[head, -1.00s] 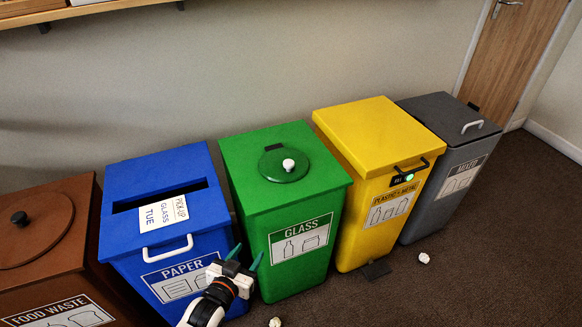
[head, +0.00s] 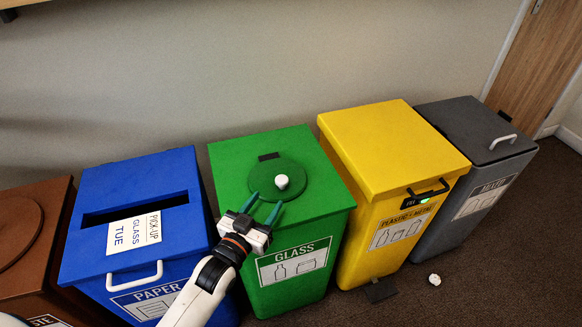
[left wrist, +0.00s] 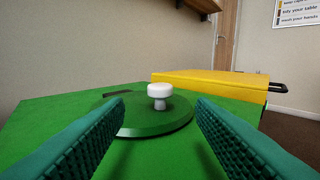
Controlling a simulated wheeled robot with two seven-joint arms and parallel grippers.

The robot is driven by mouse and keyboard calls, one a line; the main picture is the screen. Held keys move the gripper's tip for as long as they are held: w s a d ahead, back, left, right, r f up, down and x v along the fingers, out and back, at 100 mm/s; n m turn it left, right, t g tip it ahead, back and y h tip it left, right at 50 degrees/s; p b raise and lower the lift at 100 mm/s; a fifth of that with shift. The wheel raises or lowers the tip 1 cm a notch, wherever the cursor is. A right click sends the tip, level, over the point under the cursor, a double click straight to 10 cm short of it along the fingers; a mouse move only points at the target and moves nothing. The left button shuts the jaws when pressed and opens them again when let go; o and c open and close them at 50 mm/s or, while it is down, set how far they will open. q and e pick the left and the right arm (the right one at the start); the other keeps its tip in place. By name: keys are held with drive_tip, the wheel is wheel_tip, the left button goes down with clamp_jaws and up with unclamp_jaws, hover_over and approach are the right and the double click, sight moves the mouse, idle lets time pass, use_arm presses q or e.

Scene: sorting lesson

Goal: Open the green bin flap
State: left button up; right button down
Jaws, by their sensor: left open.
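The green bin (head: 300,235), labelled GLASS, stands between the blue and yellow bins. On its top is a round green flap (head: 262,180) with a white knob (head: 282,182); the flap lies flat on the lid. In the left wrist view the flap (left wrist: 125,118) and the knob (left wrist: 160,92) are straight ahead, between and beyond the fingers. My left gripper (head: 263,210) is open and empty, at the front left part of the green lid, with its fingertips pointing at the knob and short of it. My right gripper is not in view.
The blue paper bin (head: 185,228) with a pick-up note (head: 134,233) stands at left, a brown bin (head: 15,275) beyond it. The yellow bin (head: 385,140) and grey bin (head: 465,130) stand at right. A crumpled white scrap (head: 435,279) lies on the floor.

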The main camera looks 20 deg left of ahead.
sight(276, 172)
use_arm(q)
drive_tip(key=w, duration=0.3)
drive_tip(key=w+d+b, duration=0.1)
drive_tip(key=w, duration=0.3)
drive_tip(key=w+d, duration=0.1)
drive_tip(key=w, duration=0.2)
drive_tip(key=shift+w+r, duration=0.1)
drive_tip(key=shift+w, duration=0.3)
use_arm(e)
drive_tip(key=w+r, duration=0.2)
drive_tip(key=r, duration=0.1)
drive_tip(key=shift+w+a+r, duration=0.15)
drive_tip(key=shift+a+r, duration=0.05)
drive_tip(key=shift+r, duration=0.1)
use_arm(q)
clamp_jaws()
